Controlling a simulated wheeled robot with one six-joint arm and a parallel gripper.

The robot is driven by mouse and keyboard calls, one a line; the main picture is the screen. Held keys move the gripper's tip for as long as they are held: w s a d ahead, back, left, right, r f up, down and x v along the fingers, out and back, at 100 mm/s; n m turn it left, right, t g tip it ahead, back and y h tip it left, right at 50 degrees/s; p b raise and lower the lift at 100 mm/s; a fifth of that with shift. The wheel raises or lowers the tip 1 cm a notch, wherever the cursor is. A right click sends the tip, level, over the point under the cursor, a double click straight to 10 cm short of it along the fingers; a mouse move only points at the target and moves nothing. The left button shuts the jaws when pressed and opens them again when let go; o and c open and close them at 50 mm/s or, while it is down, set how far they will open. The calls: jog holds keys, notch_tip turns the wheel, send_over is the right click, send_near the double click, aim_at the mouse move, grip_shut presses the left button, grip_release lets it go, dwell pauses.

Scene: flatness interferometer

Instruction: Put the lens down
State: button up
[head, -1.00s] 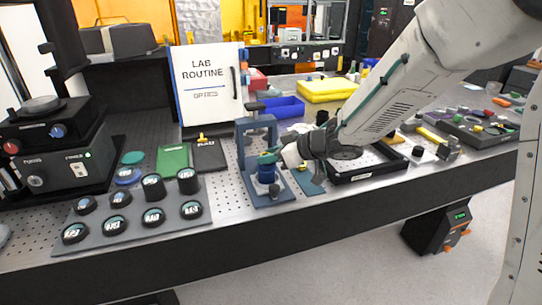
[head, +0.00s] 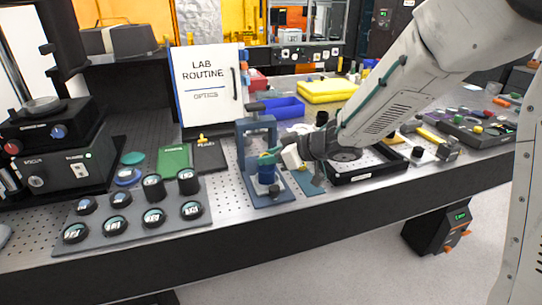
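A teal piece that looks like the lens (head: 267,158) sits at the top of a dark blue cylinder (head: 266,174) inside a blue-grey frame stand (head: 243,150) on the bench. My gripper (head: 286,157) is just right of the stand, its pale end close to the teal piece. I cannot tell whether it touches the piece, and its fingers are too small to read. Several black-ringed round optics (head: 153,217) stand on a grey tray (head: 108,232) at the left. A loose teal disc (head: 133,158) lies behind that tray.
A black open tray (head: 370,172) lies under my arm, right of the stand. A white "LAB ROUTINE" board (head: 208,85), a blue bin (head: 283,107) and a yellow case (head: 326,90) stand behind. Perforated bench (head: 222,185) is bare left of the stand.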

jog(key=shift+o, duration=0.3)
jog(key=v, duration=1.2)
jog(key=w+d+r+m+t+h, duration=0.2)
jog(key=d+r+m+t+h, duration=0.3)
jog(key=d, duration=0.4)
jog(key=s+d+r+m+h, duration=0.25)
jog(key=s+d+h, duration=0.25)
jog(key=d+h, duration=0.25)
jog(key=s+d+f+m+g+h, duration=0.15)
jog(key=s+d+m+g, duration=0.25)
jog(key=s, duration=0.6)
jog(key=s+a+f+g+y, duration=0.1)
jog(key=s+a+g, duration=0.1)
jog(key=s, duration=0.6)
jog(key=s+a+f+g+y, duration=0.2)
jog(key=s+a+g, duration=0.1)
jog(key=s, duration=0.5)
jog(key=shift+s+a+f+g, duration=0.25)
jog(key=shift+s+f+g, duration=0.1)
jog(key=shift+g, duration=0.35)
